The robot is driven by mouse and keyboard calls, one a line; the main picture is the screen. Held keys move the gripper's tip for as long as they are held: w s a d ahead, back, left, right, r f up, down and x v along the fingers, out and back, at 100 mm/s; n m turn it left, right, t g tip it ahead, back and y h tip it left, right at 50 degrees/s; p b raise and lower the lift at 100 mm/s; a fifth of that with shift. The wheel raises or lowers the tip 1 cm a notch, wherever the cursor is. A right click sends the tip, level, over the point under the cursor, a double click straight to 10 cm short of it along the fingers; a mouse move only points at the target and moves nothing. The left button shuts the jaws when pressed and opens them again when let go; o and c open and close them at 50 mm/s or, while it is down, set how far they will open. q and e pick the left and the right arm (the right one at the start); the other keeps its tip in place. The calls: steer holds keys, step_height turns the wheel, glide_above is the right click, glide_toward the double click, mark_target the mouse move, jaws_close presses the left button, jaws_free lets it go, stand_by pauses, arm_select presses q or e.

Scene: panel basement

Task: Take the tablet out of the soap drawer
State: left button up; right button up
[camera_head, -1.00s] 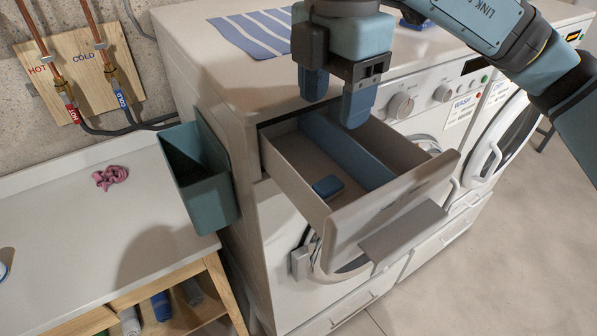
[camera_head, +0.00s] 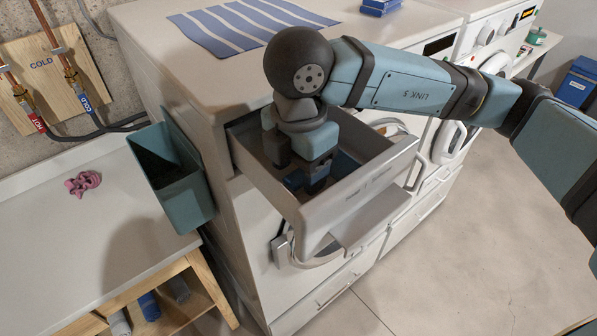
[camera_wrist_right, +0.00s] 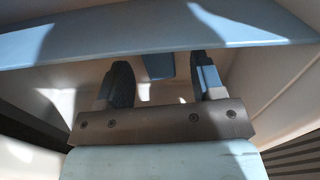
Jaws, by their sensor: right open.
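The soap drawer (camera_head: 350,207) of the near washer is pulled open. The tablet, a small blue block (camera_head: 293,180), lies on the drawer floor near the front left, mostly hidden by my right gripper. My right gripper (camera_head: 298,172) points down inside the drawer, its fingers open and low by the tablet. In the right wrist view a blue piece (camera_wrist_right: 158,66), apparently the tablet, shows between the open fingertips (camera_wrist_right: 165,78), partly covered by the blue divider (camera_wrist_right: 150,38). I cannot tell whether the fingers touch it. My left gripper is out of view.
A teal bin (camera_head: 175,180) hangs on the washer's left side, close to the drawer. A striped cloth (camera_head: 235,27) and a blue box (camera_head: 380,7) lie on top of the machines.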

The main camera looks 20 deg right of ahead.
steer(key=shift+f, duration=0.6)
steer(key=c, duration=1)
steer(key=shift+r, duration=0.1)
